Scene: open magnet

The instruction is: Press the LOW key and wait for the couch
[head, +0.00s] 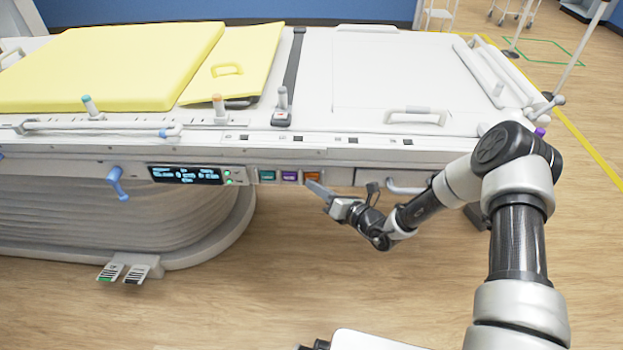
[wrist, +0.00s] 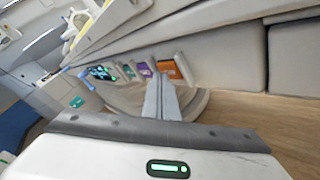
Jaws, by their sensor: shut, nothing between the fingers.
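The couch (head: 400,80) has a side rail with a dark control display (head: 185,175) and small green lights beside it. To the right of the display are a teal key (head: 267,175), a purple key (head: 289,176) and an orange key (head: 312,176). Their lettering is too small to read, so I cannot tell which is LOW. My gripper (head: 314,187) is shut and empty, its tips just by the orange key. In the wrist view the fingers (wrist: 162,84) point toward the purple key (wrist: 144,70) and orange key (wrist: 167,67). I cannot tell whether they touch anything.
Yellow pads (head: 120,60) lie on the couch top. A blue handle (head: 116,180) hangs left of the display. Two foot pedals (head: 122,273) sit at the foot of the pleated base (head: 170,225). A handle (head: 405,188) is right of the keys.

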